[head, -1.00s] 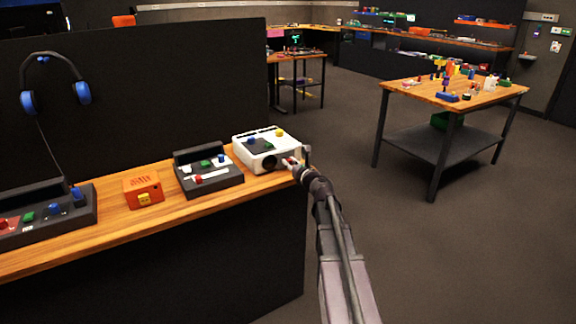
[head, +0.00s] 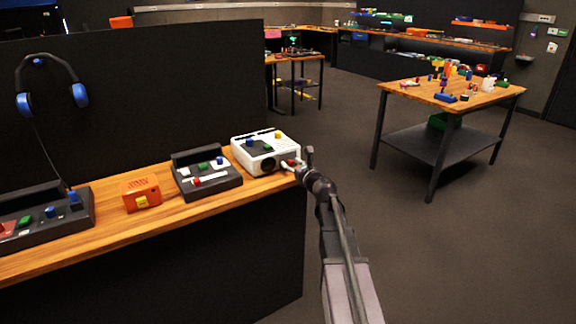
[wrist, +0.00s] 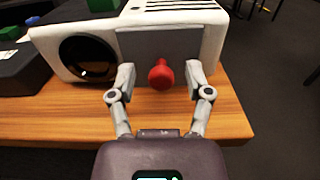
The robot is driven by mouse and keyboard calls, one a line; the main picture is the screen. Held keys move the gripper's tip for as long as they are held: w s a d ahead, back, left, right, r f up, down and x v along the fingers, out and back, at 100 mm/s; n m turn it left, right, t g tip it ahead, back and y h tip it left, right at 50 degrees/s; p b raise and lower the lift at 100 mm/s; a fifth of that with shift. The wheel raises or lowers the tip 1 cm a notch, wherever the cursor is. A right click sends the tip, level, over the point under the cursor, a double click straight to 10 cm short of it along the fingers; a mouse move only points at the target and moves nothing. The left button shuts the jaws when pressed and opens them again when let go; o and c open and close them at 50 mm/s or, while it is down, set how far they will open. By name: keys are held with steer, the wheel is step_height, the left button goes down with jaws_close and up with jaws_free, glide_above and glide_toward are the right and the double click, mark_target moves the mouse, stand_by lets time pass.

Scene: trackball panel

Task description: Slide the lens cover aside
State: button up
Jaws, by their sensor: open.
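A white projector-like box (head: 251,158) stands near the right end of the wooden bench. In the wrist view its front (wrist: 58,35) shows a round dark lens (wrist: 88,58) on the left, uncovered. A flat grey lens cover (wrist: 140,42) lies to the right of the lens and bears a round red knob (wrist: 161,74). My gripper (wrist: 161,80) is open, with one fingertip on each side of the knob; I cannot tell whether either touches it. In the head view my gripper (head: 297,162) is at the box's front right and hides part of it.
A dark slider panel (head: 208,181), an orange box (head: 141,192) and another control panel (head: 50,222) stand along the bench (head: 110,234) to the left. A dark partition (head: 150,100) rises behind. Open floor lies to the right, before a separate table (head: 410,88).

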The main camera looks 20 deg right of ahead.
steer(key=shift+s, duration=0.15)
steer(key=s+d, duration=0.2)
steer(key=s, duration=0.9)
steer(key=shift+s+d, duration=0.15)
steer(key=shift+s, duration=0.15)
steer(key=s+a+f+n+g+y, duration=0.2)
steer(key=a+f+n+g, duration=0.25)
steer(key=a+n, duration=0.45)
steer(key=s+a+f+n+g+y, duration=0.2)
steer(key=s+a+f+n+g, duration=0.15)
steer(key=a+f+n, duration=0.4)
steer(key=s+a+f+n+g+h, duration=0.2)
steer(key=s+f+n+g+h, duration=0.25)
steer(key=n, duration=0.45)
steer(key=s+a+f+n+g+h, duration=0.25)
steer(key=s+n+g, duration=0.25)
steer(key=s+n, duration=0.35)
step_height(320, 180, up, 26)
steer(key=p, duration=2.5)
steer(key=shift+w+f, duration=0.15)
